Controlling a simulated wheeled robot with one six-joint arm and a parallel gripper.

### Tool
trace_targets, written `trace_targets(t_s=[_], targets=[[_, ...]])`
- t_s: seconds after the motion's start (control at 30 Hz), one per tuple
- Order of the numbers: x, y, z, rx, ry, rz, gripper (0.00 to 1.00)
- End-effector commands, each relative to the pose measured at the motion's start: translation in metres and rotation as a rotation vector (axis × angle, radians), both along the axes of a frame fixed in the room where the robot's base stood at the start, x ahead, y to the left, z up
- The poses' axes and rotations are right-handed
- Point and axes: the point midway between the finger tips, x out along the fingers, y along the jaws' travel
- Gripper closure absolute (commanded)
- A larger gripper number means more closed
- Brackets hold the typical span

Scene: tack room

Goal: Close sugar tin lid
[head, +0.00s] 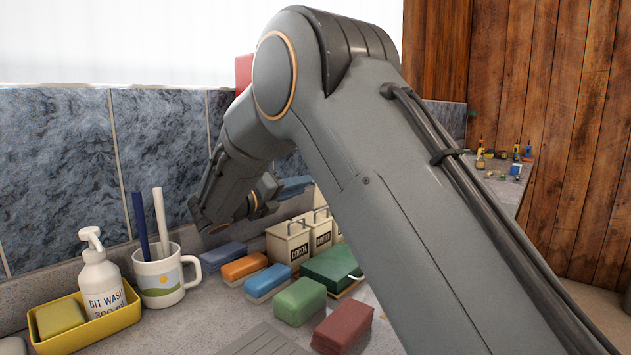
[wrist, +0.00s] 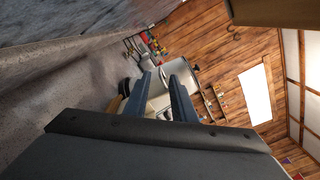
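A row of cream tins with wire handles stands on the counter in the head view. The front one reads COCOA (head: 289,247), and the one behind it (head: 320,237) has a label that is hard to read. A further cream tin (head: 337,230) is mostly hidden by my arm, so I cannot read a SUGAR label or tell how its lid stands. My gripper's blue fingers (head: 295,187) show partly above the tins. In the wrist view my gripper (wrist: 163,83) has its fingers apart, with a cream, light-coloured thing (wrist: 158,104) showing beyond and between them.
Coloured blocks, including green (head: 300,301), red (head: 343,327) and orange (head: 244,267), lie before the tins, beside a dark green box (head: 331,264). A mug (head: 160,277) and a yellow tray (head: 95,329) with a soap bottle (head: 103,287) stand left. A tiled wall (head: 60,160) closes the back.

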Motion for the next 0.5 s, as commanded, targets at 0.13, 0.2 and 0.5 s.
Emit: trace_targets(t_s=[0.13,0.2,0.5], targets=[[0.015,-0.017,0.001,0.000,-0.001,-0.003,0.76],[0.023,-0.025,0.001,0.001,-0.002,-0.003,0.76],[0.046,-0.047,0.000,0.003,-0.002,0.001,0.76]])
